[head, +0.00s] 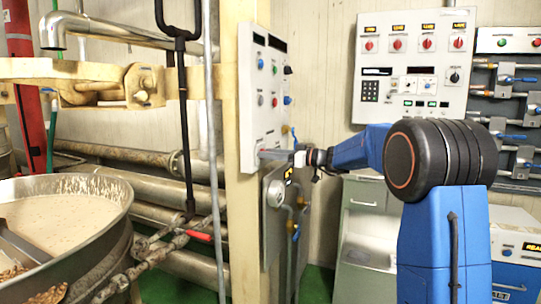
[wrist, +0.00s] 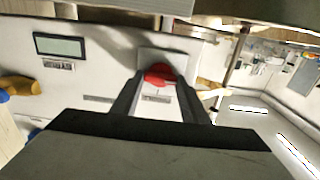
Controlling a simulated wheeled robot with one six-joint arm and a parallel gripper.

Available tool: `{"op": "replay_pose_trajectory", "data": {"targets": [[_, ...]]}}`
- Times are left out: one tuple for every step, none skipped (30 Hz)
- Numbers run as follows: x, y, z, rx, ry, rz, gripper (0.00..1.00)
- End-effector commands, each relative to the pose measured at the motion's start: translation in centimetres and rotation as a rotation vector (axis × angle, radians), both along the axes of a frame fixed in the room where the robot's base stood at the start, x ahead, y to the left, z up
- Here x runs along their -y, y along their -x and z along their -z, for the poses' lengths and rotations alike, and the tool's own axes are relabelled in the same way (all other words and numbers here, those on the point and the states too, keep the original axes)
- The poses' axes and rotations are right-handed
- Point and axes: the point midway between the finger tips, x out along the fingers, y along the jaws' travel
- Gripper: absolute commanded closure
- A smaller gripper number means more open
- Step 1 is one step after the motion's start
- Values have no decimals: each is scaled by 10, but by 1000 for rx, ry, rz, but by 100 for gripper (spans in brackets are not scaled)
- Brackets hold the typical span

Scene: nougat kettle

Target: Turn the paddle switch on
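The paddle switch (wrist: 158,76) is a small red lever on a light grey plate in the wrist view. It sits between the two fingertips of my gripper (wrist: 160,82), which are apart on either side of it. I cannot tell whether either finger touches it. In the head view my gripper (head: 282,156) reaches left to the lower part of a white control panel (head: 262,85) on the cream column. The switch is not clearly visible there. Whether it stands on or off cannot be read.
A steel kettle (head: 112,190) of pale mass stands at left, near pipes. A larger control panel (head: 412,68) hangs on the back wall. Below my gripper is a grey box (head: 275,212) with a gauge.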

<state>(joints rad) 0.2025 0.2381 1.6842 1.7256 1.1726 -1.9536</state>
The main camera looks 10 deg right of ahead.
Motion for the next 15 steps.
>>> {"op": "replay_pose_trajectory", "data": {"targets": [[0,0,0,0,0,0,82],[0,0,0,0,0,0,82],[0,0,0,-1,-1,0,82],[0,0,0,-2,-2,0,82],[0,0,0,-4,-3,0,82],[0,0,0,-8,-6,0,82],[0,0,0,-12,-9,0,82],[0,0,0,-17,-12,0,82],[0,0,0,-26,-19,0,82],[0,0,0,-34,-25,0,82],[0,0,0,-44,-32,0,82],[0,0,0,-58,-42,0,82],[0,0,0,-71,-52,0,82],[1,0,0,-86,-62,0,82],[1,-1,0,-106,-77,0,82]]}}
